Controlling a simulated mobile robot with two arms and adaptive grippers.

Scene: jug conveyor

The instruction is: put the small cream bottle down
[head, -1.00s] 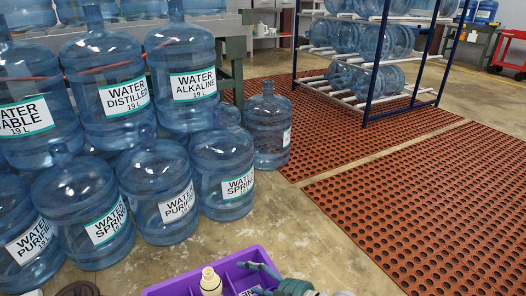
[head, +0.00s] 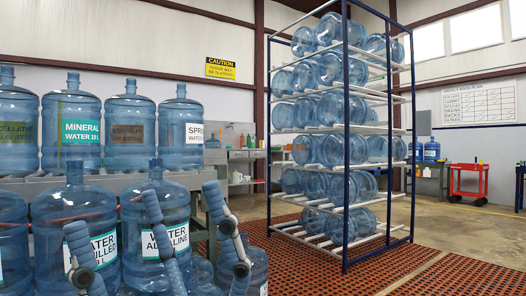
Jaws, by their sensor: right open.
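The small cream bottle is not in view now; my head looks up and across the room. My right gripper (head: 150,212) shows at the bottom left, with its blue-grey jointed fingers pointing up and spread apart. It is open, and nothing shows between the fingers. Its palm is below the picture edge. Behind the fingers stand large blue water jugs, including one labelled alkaline (head: 178,208). I cannot tell how far the fingers are from the jugs. My left gripper is not in view.
More jugs (head: 128,125) stand in a row at the left. A tall blue-framed rack (head: 346,200) holds jugs lying on their sides. Orange perforated matting (head: 470,275) covers the floor at right. A red cart (head: 468,182) stands far right.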

